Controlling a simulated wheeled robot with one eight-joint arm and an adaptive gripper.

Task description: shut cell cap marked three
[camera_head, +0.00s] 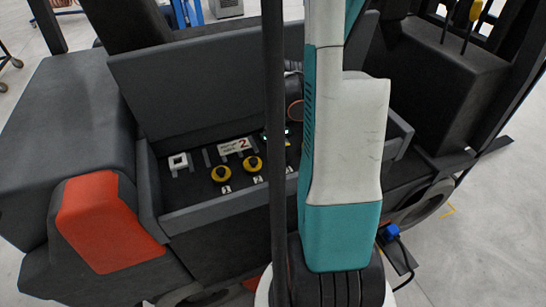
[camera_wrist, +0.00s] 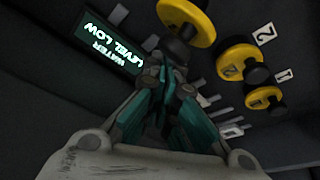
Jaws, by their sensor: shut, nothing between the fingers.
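Three yellow-and-black cell caps show in the wrist view. The largest one (camera_wrist: 187,18), at the top edge, has no readable label but lies in line beyond the caps beside labels 2 (camera_wrist: 265,33) and 1 (camera_wrist: 284,76), so it appears to be cap three. I cannot tell whether it is open or shut. My gripper (camera_wrist: 177,56) is shut and empty, its teal fingers pointing at this cap's lower side; contact is unclear. In the head view, cap one (camera_head: 221,174) and cap two (camera_head: 253,164) show; my arm hides cap three and my gripper.
The caps sit in a grey-walled vehicle bay (camera_head: 215,208). A lit display (camera_wrist: 108,45) reading WATER LEVEL LOW is left of my fingers in the wrist view. A raised dark lid (camera_head: 190,85) stands behind the bay. A blue plug with cable (camera_head: 390,232) hangs at right.

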